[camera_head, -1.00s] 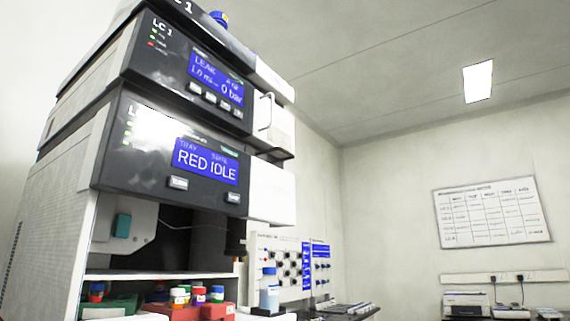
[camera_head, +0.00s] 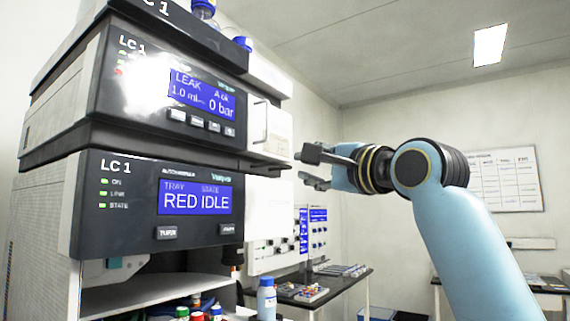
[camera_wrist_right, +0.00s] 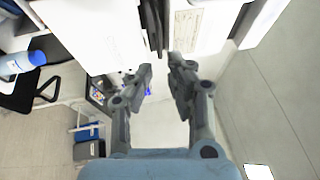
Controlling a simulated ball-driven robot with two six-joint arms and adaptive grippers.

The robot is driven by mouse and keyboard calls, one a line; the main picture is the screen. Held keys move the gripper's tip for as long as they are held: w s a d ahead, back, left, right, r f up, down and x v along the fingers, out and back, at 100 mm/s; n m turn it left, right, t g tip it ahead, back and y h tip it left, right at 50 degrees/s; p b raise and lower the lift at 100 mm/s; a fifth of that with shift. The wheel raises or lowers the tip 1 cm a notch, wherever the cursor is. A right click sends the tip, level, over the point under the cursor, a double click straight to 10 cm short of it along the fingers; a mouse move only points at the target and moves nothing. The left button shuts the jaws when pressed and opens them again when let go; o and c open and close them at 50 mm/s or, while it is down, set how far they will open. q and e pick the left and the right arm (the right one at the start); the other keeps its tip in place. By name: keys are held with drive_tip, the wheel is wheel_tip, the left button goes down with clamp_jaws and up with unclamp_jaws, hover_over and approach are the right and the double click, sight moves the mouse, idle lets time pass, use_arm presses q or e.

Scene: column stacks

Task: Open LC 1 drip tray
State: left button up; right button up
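The LC 1 stack (camera_head: 110,85) stands at the left of the head view, its upper display reading LEAK and its lower one RED IDLE. A white panel with a thin upright handle (camera_head: 261,122) juts from the right of the upper module, with a dark ledge under it. I cannot tell which part is the drip tray. My right gripper (camera_head: 306,166) is open and empty, just right of this panel, its fingers pointing at it. In the right wrist view, the open fingertips (camera_wrist_right: 160,68) are close to white surfaces and a dark strip (camera_wrist_right: 152,22). My left gripper is not visible.
Blue-capped bottles stand on top of the stack, and a blue-capped bottle (camera_head: 266,299) stands below at its right. A table (camera_head: 345,283) with small items is behind. A whiteboard (camera_head: 503,180) hangs on the wall. Open room lies right of the stack.

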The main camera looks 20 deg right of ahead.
sight(286, 166)
drive_tip(key=p+x, duration=0.2)
drive_tip(key=x, duration=0.6)
drive_tip(key=shift+w, duration=0.3)
drive_tip(key=shift+c, duration=0.4)
clamp_jaws()
drive_tip(key=shift+f, duration=0.15)
